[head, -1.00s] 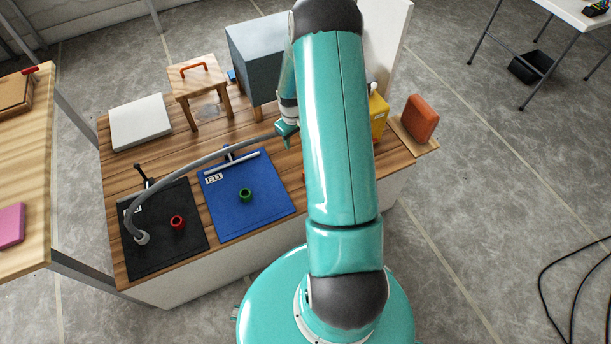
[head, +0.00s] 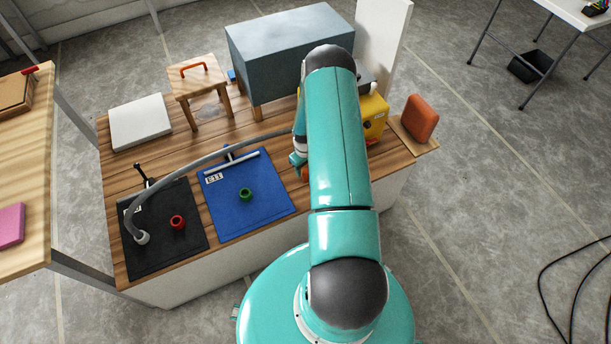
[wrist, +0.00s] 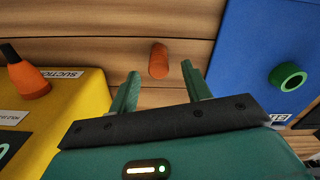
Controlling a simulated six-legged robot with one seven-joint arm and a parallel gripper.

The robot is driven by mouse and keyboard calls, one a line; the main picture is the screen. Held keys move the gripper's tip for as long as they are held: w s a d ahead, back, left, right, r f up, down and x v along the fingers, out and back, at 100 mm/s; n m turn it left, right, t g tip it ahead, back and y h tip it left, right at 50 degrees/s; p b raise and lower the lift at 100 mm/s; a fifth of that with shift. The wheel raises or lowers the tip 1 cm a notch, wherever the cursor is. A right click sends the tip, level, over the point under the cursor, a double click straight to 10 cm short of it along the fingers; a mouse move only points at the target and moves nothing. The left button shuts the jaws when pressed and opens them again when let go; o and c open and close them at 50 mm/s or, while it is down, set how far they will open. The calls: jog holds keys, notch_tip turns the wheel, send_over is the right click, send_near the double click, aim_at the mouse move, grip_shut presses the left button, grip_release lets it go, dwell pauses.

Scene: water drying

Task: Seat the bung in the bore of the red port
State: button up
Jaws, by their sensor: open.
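The bung appears to be the orange-red cylinder (wrist: 158,60) on the wooden worktop. In the wrist view it shows just beyond and between my fingertips, apart from both. In the head view only a small orange part of it (head: 304,174) shows beside my gripper (head: 297,163). My gripper (wrist: 160,73) is open and empty, its green fingers on either side of the bung's line. The red port (head: 177,222) stands on the black mat (head: 160,257) at the left, its round opening facing up. It is outside the wrist view.
A green port (head: 246,195) stands on the blue mat (head: 250,222), between the black mat and my gripper. A yellow box (wrist: 75,115) labelled SUCTION sits close left of my gripper in the wrist view. A grey cabinet (head: 285,60) stands behind.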

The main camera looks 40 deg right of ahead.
aim_at(305, 170)
notch_tip(305, 170, down, 5)
jog(key=shift+s+r, duration=0.1)
jog(key=shift+s, duration=0.05)
grip_shut()
dwell(0.4)
jog(key=shift+r, duration=0.55)
jog(key=s+a+r, duration=0.6)
jog(key=a+r, duration=0.5)
jog(key=a, duration=0.1)
jog(key=shift+s+r, duration=0.4)
